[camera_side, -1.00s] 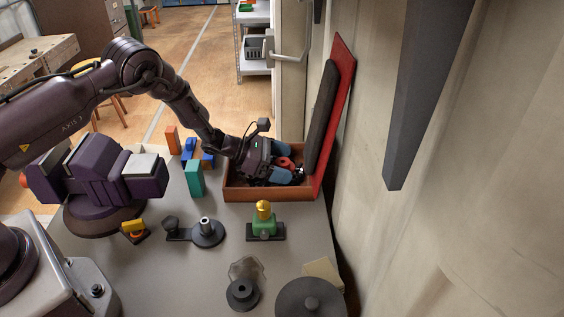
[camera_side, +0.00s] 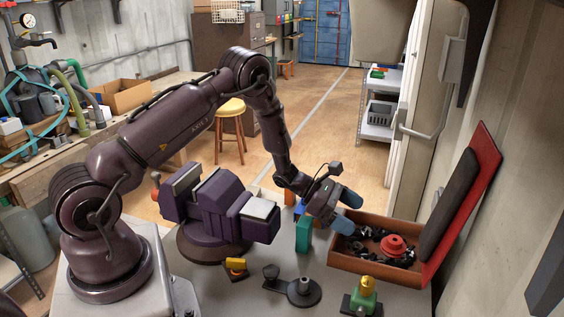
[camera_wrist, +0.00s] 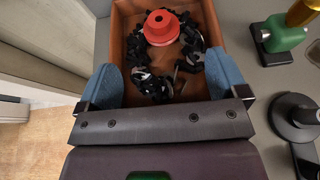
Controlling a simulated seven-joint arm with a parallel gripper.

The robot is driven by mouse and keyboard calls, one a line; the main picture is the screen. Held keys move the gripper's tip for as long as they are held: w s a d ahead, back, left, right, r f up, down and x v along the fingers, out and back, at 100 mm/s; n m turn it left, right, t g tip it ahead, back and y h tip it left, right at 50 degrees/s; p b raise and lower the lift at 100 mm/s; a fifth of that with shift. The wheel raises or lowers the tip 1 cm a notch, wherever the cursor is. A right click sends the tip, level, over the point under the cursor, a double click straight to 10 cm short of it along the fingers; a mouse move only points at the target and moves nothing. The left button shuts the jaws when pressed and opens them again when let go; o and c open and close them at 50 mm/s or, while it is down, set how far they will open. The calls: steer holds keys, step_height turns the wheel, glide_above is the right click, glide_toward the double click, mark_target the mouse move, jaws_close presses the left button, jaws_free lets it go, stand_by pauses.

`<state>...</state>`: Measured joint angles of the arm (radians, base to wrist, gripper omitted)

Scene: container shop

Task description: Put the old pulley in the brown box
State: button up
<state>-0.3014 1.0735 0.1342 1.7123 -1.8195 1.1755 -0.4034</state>
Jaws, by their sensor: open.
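The red pulley (camera_side: 394,245) lies in the brown box (camera_side: 373,270) on the bench, on the right side among black chain-like parts. In the wrist view the pulley (camera_wrist: 160,28) sits flat with its hole upward, near the far end of the box (camera_wrist: 118,42). My gripper (camera_side: 348,211) has blue fingers and is up at the left rear of the box, clear of the pulley. In the wrist view my gripper (camera_wrist: 162,78) has its fingers wide apart with nothing held between them.
A teal block (camera_side: 303,234) stands left of the box. A green fixture with a yellow top (camera_side: 365,295) is in front. A purple vise (camera_side: 215,205) stands further left.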

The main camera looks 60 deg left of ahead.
steer(key=s+d+r+m+g, duration=0.2)
steer(key=s+d+r+m, duration=0.15)
steer(key=r, duration=0.25)
steer(key=s+d+r+m+g, duration=0.2)
steer(key=s+r+m, duration=0.1)
steer(key=r+m, duration=0.25)
steer(key=s+d+r+m+g, duration=0.2)
steer(key=s+d+r+m, duration=0.15)
steer(key=r, duration=0.35)
steer(key=s+a+r+m+y, duration=0.1)
steer(key=s+r+m+y, duration=0.2)
steer(key=s, duration=0.3)
steer(key=s+a+r+m+t+y, duration=0.1)
steer(key=s+a+r+m+y, duration=0.1)
steer(key=s+m, duration=0.4)
steer(key=s+a+r+m+t+y, duration=0.1)
steer(key=s+r+m+y, duration=0.3)
steer(key=s+m, duration=0.1)
steer(key=shift+s+a+y, duration=0.15)
steer(key=shift+s+y, duration=0.25)
steer(key=shift+s, duration=0.4)
